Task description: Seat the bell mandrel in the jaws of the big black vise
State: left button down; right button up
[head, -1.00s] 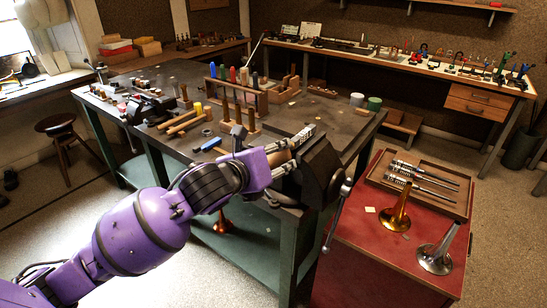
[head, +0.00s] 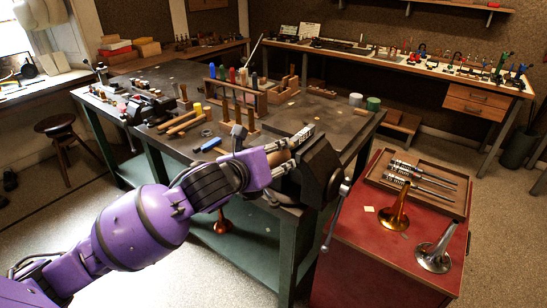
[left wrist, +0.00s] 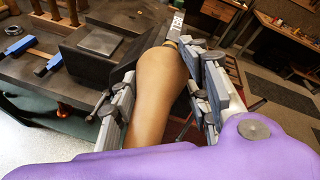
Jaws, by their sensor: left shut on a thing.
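The bell mandrel (left wrist: 157,90) is a smooth tan cone-shaped piece with a dark band and a pale labelled bar at its far end. My left gripper (left wrist: 165,85) is shut on it, with one finger on each side. In the head view the left gripper (head: 291,153) is right at the big black vise (head: 320,168), on the bench's near right corner. Only a little of the mandrel (head: 279,158) shows there. The vise (left wrist: 88,62) also shows in the left wrist view, beside the mandrel. Fingers and mandrel hide whether the bar is between the jaws. My right gripper is out of view.
A red cabinet (head: 350,250) stands right of the vise, with a wooden tray (head: 455,205) of metal rods, a brass bell (head: 394,217) and a silver bell (head: 435,258). Hammers and a tool rack (head: 262,100) are on the bench behind the gripper. The vise handle hangs toward the cabinet.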

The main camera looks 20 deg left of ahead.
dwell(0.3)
pick_arm(q)
jog(key=shift+f+b, duration=0.3)
jog(key=shift+f, duration=1.3)
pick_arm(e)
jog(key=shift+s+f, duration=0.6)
pick_arm(q)
jog(key=shift+r, duration=0.1)
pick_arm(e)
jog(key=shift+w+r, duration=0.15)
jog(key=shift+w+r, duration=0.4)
pick_arm(q)
jog(key=shift+p, duration=0.35)
